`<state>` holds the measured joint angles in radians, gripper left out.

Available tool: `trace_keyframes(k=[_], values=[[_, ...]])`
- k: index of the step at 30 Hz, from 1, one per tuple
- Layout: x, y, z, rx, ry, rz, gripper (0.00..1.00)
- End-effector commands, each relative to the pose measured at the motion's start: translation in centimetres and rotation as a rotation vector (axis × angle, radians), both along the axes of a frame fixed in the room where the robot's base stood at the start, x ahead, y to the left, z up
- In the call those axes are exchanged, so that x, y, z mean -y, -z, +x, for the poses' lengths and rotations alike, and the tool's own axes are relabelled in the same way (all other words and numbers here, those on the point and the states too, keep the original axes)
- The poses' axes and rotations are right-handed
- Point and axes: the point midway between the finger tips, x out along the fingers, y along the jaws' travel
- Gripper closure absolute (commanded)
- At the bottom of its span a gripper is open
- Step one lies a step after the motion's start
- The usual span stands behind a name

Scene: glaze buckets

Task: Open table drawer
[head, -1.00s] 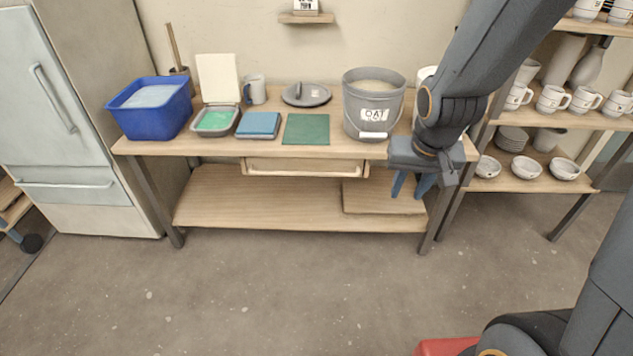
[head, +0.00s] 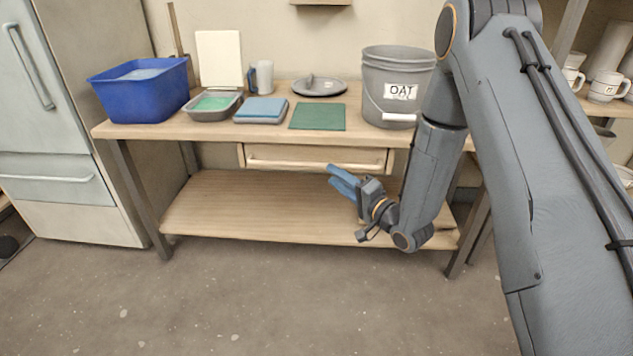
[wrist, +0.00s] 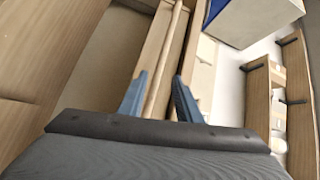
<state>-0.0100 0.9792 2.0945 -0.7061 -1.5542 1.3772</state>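The table drawer (head: 290,154) is a light wood front under the tabletop, with a long bar handle (head: 300,166) across it. It looks shut. My gripper (head: 338,180) is at the right part of the drawer, close to the handle, with its blue fingers pointing left and up. In the wrist view my gripper (wrist: 160,95) is open, and the handle (wrist: 163,60) runs lengthwise between the two fingers. I cannot tell whether a finger touches it.
The wooden table (head: 130,130) holds a blue bin (head: 140,98), a grey OAT bucket (head: 395,75), a green mat (head: 318,117) and a grey lid (head: 318,87). The lower shelf (head: 240,205) lies beneath my gripper. A fridge (head: 60,130) stands left. The floor in front is clear.

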Motion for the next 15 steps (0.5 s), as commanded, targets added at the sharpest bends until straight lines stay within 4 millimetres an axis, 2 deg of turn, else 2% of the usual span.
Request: trace_keyframes(k=[1, 2, 8, 15], values=[[-0.3, 1.0, -0.1, 0.003, -0.017, 0.046, 0.69], [-0.4, 1.2, -0.2, 0.005, -0.026, 0.070, 0.69], [-1.1, 1.3, -0.2, 0.011, -0.055, 0.144, 0.69], [-3.5, 0.7, 2.3, 0.014, -0.057, 0.142, 0.69]])
